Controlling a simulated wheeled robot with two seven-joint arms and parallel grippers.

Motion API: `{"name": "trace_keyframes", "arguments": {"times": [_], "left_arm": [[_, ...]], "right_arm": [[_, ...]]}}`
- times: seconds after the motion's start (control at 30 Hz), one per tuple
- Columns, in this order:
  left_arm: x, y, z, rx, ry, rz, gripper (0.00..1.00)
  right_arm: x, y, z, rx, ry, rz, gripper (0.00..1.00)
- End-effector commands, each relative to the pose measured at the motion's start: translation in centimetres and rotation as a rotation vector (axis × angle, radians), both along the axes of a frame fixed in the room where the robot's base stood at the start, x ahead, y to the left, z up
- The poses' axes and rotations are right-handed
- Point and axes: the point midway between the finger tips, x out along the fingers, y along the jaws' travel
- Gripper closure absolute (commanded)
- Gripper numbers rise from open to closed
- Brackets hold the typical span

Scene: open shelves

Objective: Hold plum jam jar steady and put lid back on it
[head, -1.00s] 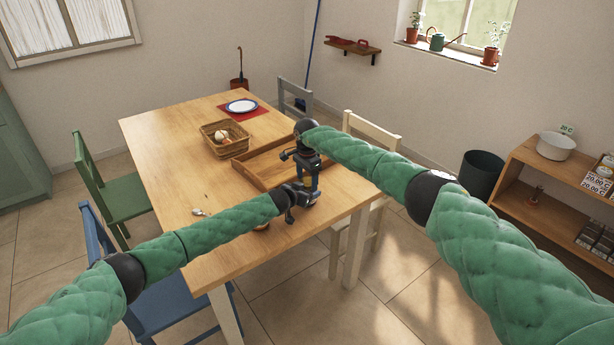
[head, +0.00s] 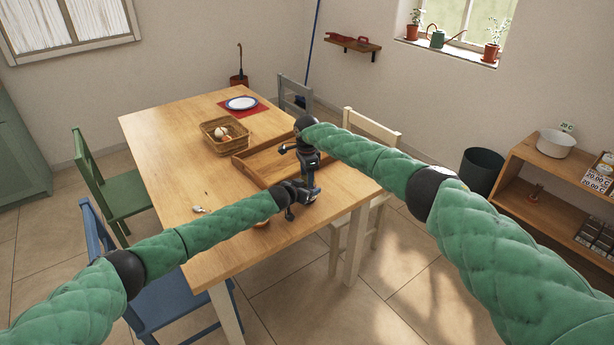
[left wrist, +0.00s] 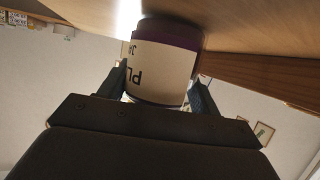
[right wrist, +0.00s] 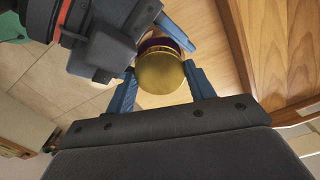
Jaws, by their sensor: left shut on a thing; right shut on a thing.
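The plum jam jar (left wrist: 163,68) has a cream label and dark purple contents. In the left wrist view it stands between the fingers of my left gripper (left wrist: 160,92), which is shut on it. The gold lid (right wrist: 160,72) is between the blue fingers of my right gripper (right wrist: 161,88), which is shut on it. In the right wrist view the lid lines up over the jar; whether it is seated or just above, I cannot tell. In the head view my right gripper (head: 310,168) is above my left gripper (head: 304,193); they hide jar and lid.
A wooden tray (head: 245,165) lies just behind the grippers on the table (head: 165,150). A wicker basket (head: 226,146), a plate (head: 241,103) on a red mat and a spoon (head: 199,209) also lie there. The left part of the tabletop is mostly clear.

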Motion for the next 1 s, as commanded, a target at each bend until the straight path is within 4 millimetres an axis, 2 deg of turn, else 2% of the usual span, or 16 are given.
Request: {"name": "trace_keyframes", "arguments": {"times": [0.23, 0.27, 0.37, 0.73, 1.0], "left_arm": [[-0.1, -0.1, 0.0, -0.001, 0.0, -0.002, 1.0], [-0.1, -0.1, 0.0, -0.001, 0.0, -0.002, 1.0], [-0.1, -0.1, 0.0, -0.001, 0.0, -0.002, 1.0], [-0.1, -0.1, 0.0, 0.0, 0.0, -0.001, 1.0], [0.0, 0.0, 0.0, 0.0, 0.0, -0.001, 1.0]], "right_arm": [[0.1, 0.0, 0.1, 0.001, -0.002, -0.003, 0.74], [0.1, 0.0, 0.1, 0.001, -0.002, -0.003, 0.44], [0.1, 0.0, 0.1, 0.001, -0.002, -0.003, 0.25], [0.1, 0.0, 0.4, 0.001, -0.002, -0.002, 0.24], [0.1, 0.0, 3.2, 0.001, -0.002, -0.002, 0.24]]}}
